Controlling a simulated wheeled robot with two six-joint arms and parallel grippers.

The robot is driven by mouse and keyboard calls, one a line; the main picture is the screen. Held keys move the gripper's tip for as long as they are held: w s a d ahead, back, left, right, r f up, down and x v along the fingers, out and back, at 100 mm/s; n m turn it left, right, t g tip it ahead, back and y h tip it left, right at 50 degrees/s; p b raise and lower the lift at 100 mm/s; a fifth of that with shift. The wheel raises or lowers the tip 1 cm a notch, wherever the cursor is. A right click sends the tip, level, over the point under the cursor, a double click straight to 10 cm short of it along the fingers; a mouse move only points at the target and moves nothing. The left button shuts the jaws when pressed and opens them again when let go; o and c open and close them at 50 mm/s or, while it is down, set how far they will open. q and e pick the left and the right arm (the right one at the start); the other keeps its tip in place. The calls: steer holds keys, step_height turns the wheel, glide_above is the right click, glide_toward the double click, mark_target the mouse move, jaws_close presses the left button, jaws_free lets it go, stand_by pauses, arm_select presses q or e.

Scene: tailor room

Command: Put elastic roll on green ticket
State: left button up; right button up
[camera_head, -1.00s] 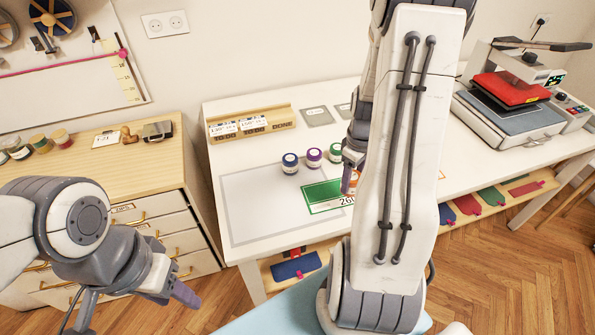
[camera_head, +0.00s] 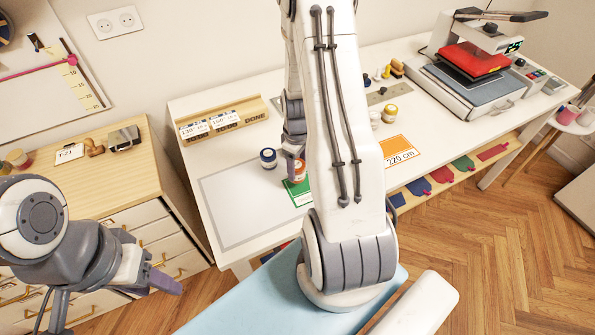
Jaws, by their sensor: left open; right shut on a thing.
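A small roll with an orange side and pale top (camera_head: 300,171) is at the fingertips of my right gripper (camera_head: 295,168), which is shut on it. The roll is above or at the green ticket (camera_head: 296,194); I cannot tell whether they touch. Only the left part of the green ticket shows, as my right arm hides the rest. My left gripper (camera_head: 160,284) is open and empty at the lower left, away from the table.
A grey mat (camera_head: 232,205) covers the table's left part. A wooden card rack (camera_head: 225,118) stands behind it. An orange ticket (camera_head: 400,150) marked 220 cm and two pale-topped rolls (camera_head: 389,113) lie right of my arm. A heat press (camera_head: 470,75) stands at the right.

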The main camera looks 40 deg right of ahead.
mark_target(297, 175)
step_height(297, 175, down, 4)
steer(key=shift+r+p, duration=0.2)
steer(key=shift+p, duration=0.45)
steer(key=shift+f, duration=0.25)
steer(key=shift+f, duration=0.15)
steer(key=o, duration=1.4)
steer(key=shift+c, duration=0.2)
